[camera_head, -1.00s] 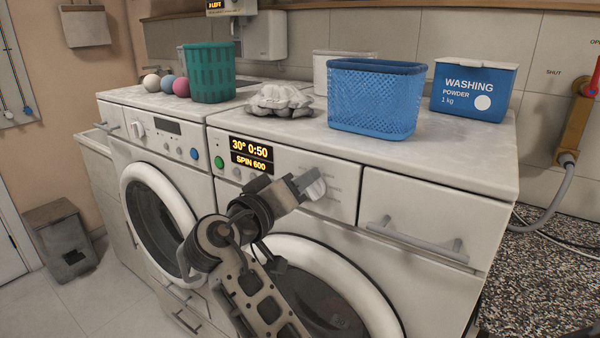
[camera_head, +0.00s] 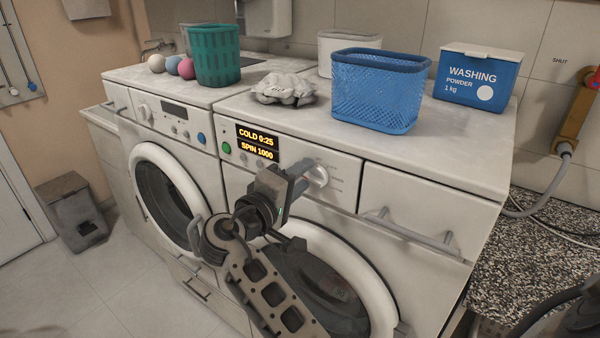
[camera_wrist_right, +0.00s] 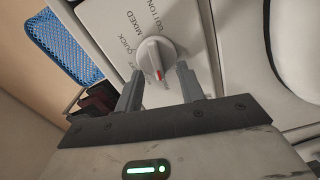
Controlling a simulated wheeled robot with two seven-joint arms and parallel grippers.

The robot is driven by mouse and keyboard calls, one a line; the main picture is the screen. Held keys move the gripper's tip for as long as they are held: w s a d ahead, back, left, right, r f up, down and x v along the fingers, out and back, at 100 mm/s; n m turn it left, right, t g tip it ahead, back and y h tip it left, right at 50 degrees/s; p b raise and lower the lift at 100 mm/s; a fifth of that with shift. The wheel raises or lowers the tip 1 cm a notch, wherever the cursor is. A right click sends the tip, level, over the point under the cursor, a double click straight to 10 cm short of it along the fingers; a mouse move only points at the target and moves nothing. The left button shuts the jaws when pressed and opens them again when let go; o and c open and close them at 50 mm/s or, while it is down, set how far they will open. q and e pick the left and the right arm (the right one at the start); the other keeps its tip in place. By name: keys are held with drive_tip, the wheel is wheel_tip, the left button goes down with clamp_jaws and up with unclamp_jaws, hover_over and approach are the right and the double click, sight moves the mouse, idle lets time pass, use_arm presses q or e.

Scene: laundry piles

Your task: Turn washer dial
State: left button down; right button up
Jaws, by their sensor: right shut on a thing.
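The white washer dial (camera_head: 317,175) is on the right machine's front panel, to the right of the lit display (camera_head: 257,142). The display reads COLD 0:25 and SPIN 1000. My right gripper (camera_head: 304,178) is shut on the dial. In the right wrist view the dial (camera_wrist_right: 157,58) shows a red pointer mark between the fingertips of the gripper (camera_wrist_right: 160,80). The labels QUICK, MIXED and COTTON are printed around it. My left gripper is out of view.
A blue basket (camera_head: 378,95), a washing powder box (camera_head: 480,78), a grey cloth (camera_head: 284,88) and a green basket (camera_head: 215,60) stand on top. A drawer handle (camera_head: 420,237) juts out to the right of the dial. A round door (camera_head: 350,270) is below.

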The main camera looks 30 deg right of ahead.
idle(0.4)
drive_tip(key=o, duration=1)
drive_tip(key=shift+c, duration=0.2)
drive_tip(key=shift+a, duration=0.15)
drive_tip(key=v, duration=0.8)
drive_tip(key=shift+f+b, duration=0.15)
drive_tip(key=shift+b, duration=0.25)
drive_tip(key=x, duration=0.8)
